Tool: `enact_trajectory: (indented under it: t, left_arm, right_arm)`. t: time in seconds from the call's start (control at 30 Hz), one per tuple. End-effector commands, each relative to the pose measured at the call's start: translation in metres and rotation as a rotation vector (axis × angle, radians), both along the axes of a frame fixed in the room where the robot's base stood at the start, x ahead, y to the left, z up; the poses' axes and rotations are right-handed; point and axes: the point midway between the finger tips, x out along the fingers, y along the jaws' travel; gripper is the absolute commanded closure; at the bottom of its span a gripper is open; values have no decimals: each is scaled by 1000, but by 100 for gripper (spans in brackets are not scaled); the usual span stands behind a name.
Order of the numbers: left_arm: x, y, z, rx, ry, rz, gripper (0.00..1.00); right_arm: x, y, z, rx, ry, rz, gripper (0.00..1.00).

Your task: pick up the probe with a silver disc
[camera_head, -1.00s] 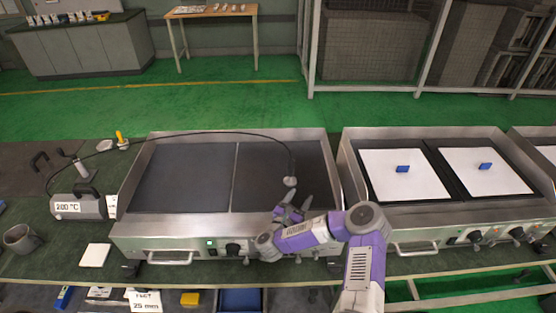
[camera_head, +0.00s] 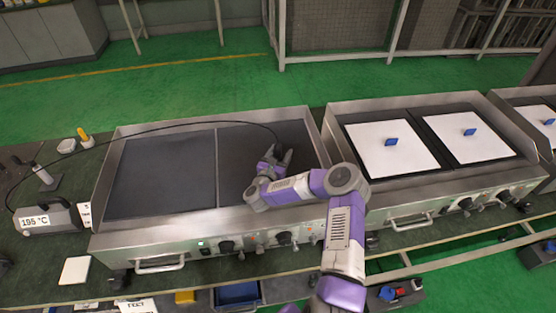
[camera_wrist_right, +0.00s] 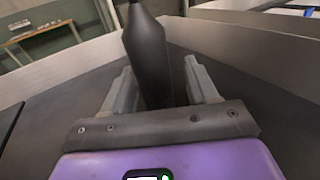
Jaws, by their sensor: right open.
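The probe (camera_wrist_right: 148,50) shows in the right wrist view as a dark, tapered handle standing up between my fingers. In the head view its black cable (camera_head: 190,123) arches over the griddle and ends at my right gripper (camera_head: 277,156). The silver disc is hidden behind the gripper there. My right gripper, also in the wrist view (camera_wrist_right: 162,88), is open, with one finger on each side of the handle. Firm contact cannot be told. My left gripper is not in view.
The probe's meter (camera_head: 47,219) reads 195 °C at the left. The steel griddle (camera_head: 162,172) has raised side walls close to my right arm. A second griddle (camera_head: 438,187) to the right carries white plates with blue handles. The left griddle half is clear.

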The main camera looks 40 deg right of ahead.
Motion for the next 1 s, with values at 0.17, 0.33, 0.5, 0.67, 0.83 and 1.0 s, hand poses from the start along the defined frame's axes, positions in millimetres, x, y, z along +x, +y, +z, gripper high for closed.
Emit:
enact_trajectory:
  t: [0.17, 0.33, 0.5, 0.67, 0.83, 1.0]
  left_arm:
    - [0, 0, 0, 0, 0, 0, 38]
    - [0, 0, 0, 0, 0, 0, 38]
    - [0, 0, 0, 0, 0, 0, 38]
    - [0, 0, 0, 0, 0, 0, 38]
    - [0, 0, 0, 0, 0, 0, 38]
    - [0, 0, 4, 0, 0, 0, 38]
  right_arm:
    - [2, -3, 0, 0, 0, 1, 42]
    - [2, -2, 0, 0, 0, 1, 56]
    - [1, -2, 0, 0, 0, 1, 82]
    - [2, -2, 1, -1, -1, 1, 100]
    - [2, -2, 1, -1, -1, 1, 100]
    - [2, -2, 16, -1, -2, 1, 100]
